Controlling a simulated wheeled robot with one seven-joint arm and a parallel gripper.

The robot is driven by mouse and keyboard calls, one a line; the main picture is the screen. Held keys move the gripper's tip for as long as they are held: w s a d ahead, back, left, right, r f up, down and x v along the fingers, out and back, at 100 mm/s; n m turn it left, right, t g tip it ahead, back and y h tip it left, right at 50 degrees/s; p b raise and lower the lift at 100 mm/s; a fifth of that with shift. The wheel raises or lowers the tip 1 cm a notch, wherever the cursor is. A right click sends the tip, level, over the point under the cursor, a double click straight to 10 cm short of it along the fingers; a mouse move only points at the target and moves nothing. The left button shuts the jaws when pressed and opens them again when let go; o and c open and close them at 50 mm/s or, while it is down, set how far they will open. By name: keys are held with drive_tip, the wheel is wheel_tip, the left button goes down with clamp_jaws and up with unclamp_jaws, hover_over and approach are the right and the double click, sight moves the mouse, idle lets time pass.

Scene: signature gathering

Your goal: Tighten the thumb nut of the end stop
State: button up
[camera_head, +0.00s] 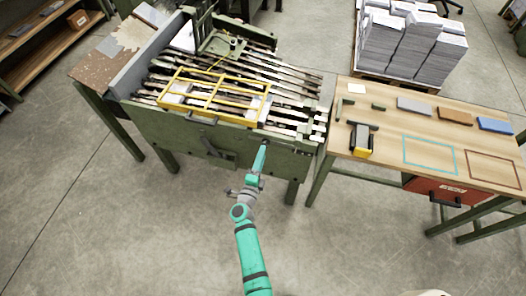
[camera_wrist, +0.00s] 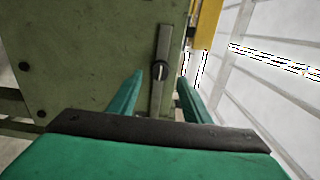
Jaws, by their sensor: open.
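My gripper (camera_head: 263,147) reaches to the front of the green gathering machine (camera_head: 180,138), near its right end. In the wrist view its two teal fingers (camera_wrist: 160,77) stand apart with nothing held between them. Between and beyond the fingertips is a small dark round part with a bright rim, which looks like the thumb nut (camera_wrist: 159,70). It sits on a grey upright metal strip (camera_wrist: 164,45) on the green panel. I cannot tell how far the fingertips are from the nut. I cannot make out the nut in the head view.
A yellow guard frame (camera_head: 215,90) lies over the machine's rails. A wooden workbench (camera_head: 385,140) with several blocks and a yellow-and-black tool (camera_head: 361,139) stands to the right. A pallet of paper stacks (camera_head: 410,45) is behind. The floor (camera_head: 130,220) in front is clear.

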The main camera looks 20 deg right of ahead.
drive_tip(key=v, duration=0.7)
drive_tip(key=shift+s+a, duration=0.2)
drive_tip(key=shift+s, duration=0.05)
drive_tip(key=shift+s, duration=0.1)
drive_tip(key=s+a+r+n+y, duration=0.3)
drive_tip(key=s+n, duration=0.5)
drive_tip(key=s, duration=0.3)
drive_tip(key=s+a+r+n+y, duration=0.3)
drive_tip(key=s+a+r+n, duration=0.2)
drive_tip(key=s+r+n, duration=0.3)
drive_tip(key=s+a+r+n+y, duration=0.4)
drive_tip(key=s+n, duration=0.5)
drive_tip(key=s, duration=0.7)
wheel_tip(320, 180, up, 2)
drive_tip(key=shift+a+r, duration=0.2)
drive_tip(key=shift+a, duration=0.3)
